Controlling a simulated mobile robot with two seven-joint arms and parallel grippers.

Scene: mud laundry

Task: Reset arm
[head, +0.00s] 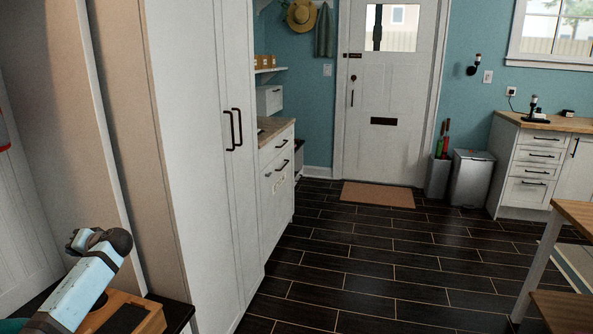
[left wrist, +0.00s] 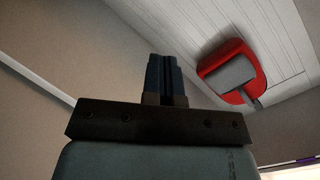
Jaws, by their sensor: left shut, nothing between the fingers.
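My left arm comes in at the lower left of the head view, light blue with a dark rounded joint. My left gripper (head: 76,241) shows small beyond that joint, raised beside the tall cabinet. In the left wrist view its two dark fingers (left wrist: 166,72) stand close together, shut with nothing between them. My right arm and right gripper are not in view.
A tall white cabinet (head: 200,140) stands close on the left. A wooden box-like thing (head: 128,311) is below my left arm. A red object with a grey part (left wrist: 232,73) is against white panelling. The dark tiled floor (head: 350,255) is open toward the white door (head: 385,140).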

